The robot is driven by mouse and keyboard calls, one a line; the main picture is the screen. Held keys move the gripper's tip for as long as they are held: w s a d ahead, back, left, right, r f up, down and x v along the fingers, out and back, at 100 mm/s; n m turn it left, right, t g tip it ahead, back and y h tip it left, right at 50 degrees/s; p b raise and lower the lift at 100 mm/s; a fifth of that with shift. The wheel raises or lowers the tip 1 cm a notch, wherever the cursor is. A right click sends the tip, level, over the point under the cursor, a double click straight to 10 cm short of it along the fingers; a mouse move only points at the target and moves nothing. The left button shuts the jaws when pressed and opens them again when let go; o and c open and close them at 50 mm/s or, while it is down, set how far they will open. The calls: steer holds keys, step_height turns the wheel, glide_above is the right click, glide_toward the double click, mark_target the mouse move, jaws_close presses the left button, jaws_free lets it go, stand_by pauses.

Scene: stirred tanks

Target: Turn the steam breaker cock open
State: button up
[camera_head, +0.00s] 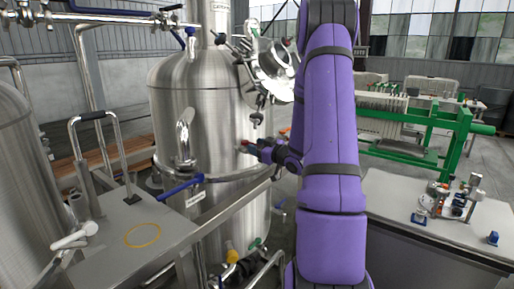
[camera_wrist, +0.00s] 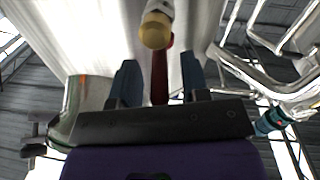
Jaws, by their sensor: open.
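A steel tank (camera_head: 200,110) stands in the middle of the head view. My gripper (camera_head: 249,148) is at the front right of its side wall, and a small red part shows at its tip. In the wrist view my gripper (camera_wrist: 158,78) is open, with its two blue-grey fingers apart. A red lever (camera_wrist: 161,75) lies lengthwise between the fingers, with a gap on each side. A fitting with a yellowish round end (camera_wrist: 156,30) sits just beyond and partly over the lever. No readable label shows which valve is the steam breaker cock; the red lever is the one at my gripper.
A blue-handled valve (camera_head: 181,187) with a tag is left of my gripper, above a rail. Bent steel pipes (camera_wrist: 265,80) run close on the right in the wrist view. A grey bench (camera_head: 430,215) with small fittings stands at right, and a green-framed press (camera_head: 425,135) behind.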

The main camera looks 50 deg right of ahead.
steer(key=s, duration=1)
steer(key=shift+s+a, duration=0.15)
steer(key=shift+s, duration=0.2)
